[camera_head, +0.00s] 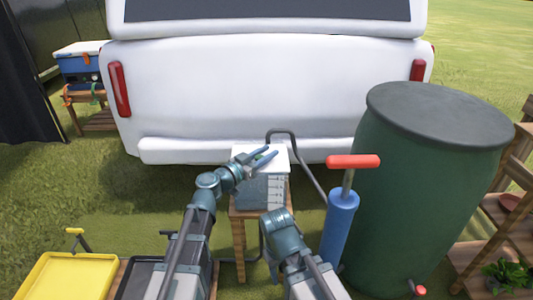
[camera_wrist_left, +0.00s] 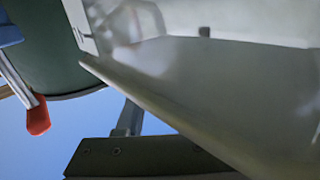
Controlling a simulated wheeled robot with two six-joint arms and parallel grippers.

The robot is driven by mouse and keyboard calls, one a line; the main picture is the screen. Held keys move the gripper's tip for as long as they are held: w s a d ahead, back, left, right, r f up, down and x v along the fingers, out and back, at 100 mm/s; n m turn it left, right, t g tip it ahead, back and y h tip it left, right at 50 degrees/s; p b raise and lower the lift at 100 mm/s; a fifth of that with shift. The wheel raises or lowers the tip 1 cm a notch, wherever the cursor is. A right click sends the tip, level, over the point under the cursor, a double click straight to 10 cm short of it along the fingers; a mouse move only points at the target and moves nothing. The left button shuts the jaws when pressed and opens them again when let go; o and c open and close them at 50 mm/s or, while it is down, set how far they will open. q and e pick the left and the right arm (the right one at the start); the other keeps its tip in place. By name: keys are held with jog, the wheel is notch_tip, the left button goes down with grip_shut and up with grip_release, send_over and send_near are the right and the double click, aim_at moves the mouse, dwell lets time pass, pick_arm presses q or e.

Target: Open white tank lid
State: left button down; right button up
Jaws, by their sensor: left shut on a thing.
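The white tank (camera_head: 272,190) stands on a small wooden stand in front of the white vehicle. Its white lid (camera_head: 246,149) is at the top, partly covered by my left gripper (camera_head: 264,156). The gripper is shut on the lid at the top of the tank. In the left wrist view, a pale, translucent panel of the tank or lid (camera_wrist_left: 220,85) fills the upper right, with a dark finger (camera_wrist_left: 150,157) beside its edge. I cannot tell how far the lid is raised. My right arm is low in front of the stand; its gripper fingers are not visible.
A blue pump (camera_head: 339,225) with a red handle (camera_head: 353,161) and a big green barrel (camera_head: 425,190) stand close on the right. A yellow tray (camera_head: 68,278) is at lower left. Open grass lies left.

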pick_arm(q)
jog(key=shift+r+p, duration=0.4)
jog(key=shift+p, duration=0.2)
jog(key=r+n+g+p, duration=0.1)
jog(key=p, duration=0.2)
jog(key=w+r+n+g+y+p, duration=0.1)
jog(key=p, duration=0.2)
jog(key=w+r+n+g+y+p, duration=0.1)
jog(key=p, duration=0.2)
jog(key=shift+w+r+p, duration=0.25)
jog(key=shift+r+p, duration=0.1)
jog(key=shift+r, duration=0.05)
jog(key=w+n+g+p, duration=0.1)
jog(key=p, duration=0.1)
jog(key=w+r+n+g+y+p, duration=0.1)
jog(key=w+g+p, duration=0.1)
jog(key=p, duration=0.1)
jog(key=w+r+n+g+p, duration=0.1)
jog(key=w+p, duration=0.1)
jog(key=p, duration=0.1)
jog(key=shift+g, duration=0.3)
jog(key=shift+w+f+n+g+y+p, duration=0.2)
jog(key=shift+w+n+g+p, duration=0.45)
jog(key=shift+w+g, duration=0.5)
jog(key=shift+w+f+n+g+y+p, duration=0.2)
jog(key=shift+w+n+g+p, duration=0.25)
jog(key=shift+w+n+g, duration=0.6)
jog(key=shift+s+m, duration=0.15)
jog(key=shift+m, duration=0.15)
